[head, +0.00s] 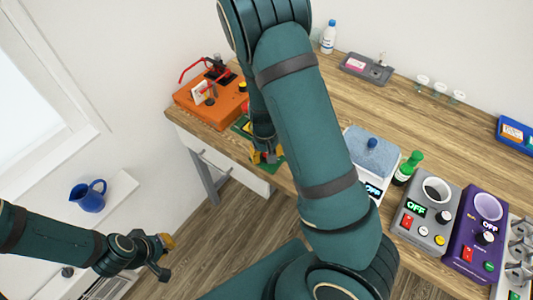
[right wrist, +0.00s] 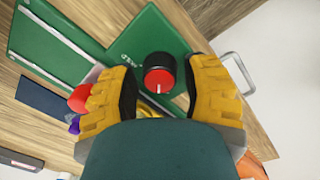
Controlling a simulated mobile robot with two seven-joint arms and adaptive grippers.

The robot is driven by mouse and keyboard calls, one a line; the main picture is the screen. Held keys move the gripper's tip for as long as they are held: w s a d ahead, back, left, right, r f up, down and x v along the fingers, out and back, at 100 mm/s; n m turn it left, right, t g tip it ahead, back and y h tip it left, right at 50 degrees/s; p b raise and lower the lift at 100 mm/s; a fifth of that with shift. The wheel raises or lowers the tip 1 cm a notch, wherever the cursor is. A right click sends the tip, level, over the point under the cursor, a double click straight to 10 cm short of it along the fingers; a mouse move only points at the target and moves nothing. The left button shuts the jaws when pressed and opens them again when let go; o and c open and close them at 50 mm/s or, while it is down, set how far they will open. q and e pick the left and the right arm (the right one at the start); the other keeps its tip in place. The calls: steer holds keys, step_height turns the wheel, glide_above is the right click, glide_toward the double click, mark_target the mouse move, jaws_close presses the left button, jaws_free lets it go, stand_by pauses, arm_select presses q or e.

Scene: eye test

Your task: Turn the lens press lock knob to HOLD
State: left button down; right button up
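A black knob with a red face (right wrist: 158,76) and a white mark stands on a green panel (right wrist: 128,45) in the right wrist view. The mark points toward the bottom of the picture. Small lettering by the knob is too small to read. My right gripper (right wrist: 160,70) is open, with its yellow fingers either side of the knob and gaps showing. My left gripper (head: 165,256) is open and empty, low at the left.
An orange device (head: 205,103) with a red lever stands beside the green panel. A blue jug (head: 87,196) sits on a wall shelf.

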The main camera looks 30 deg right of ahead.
jaws_close()
steer(key=shift+m, duration=0.3)
steer(key=shift+r+m+p, duration=0.1)
steer(key=shift+m+p, duration=0.75)
steer(key=shift+m, duration=0.35)
steer(key=m+p, duration=0.2)
steer(key=m, duration=0.2)
steer(key=shift+m, duration=0.3)
steer(key=m+p, duration=0.2)
steer(key=m, duration=0.5)
steer(key=shift+m+p, duration=0.35)
steer(key=shift+m, duration=1.05)
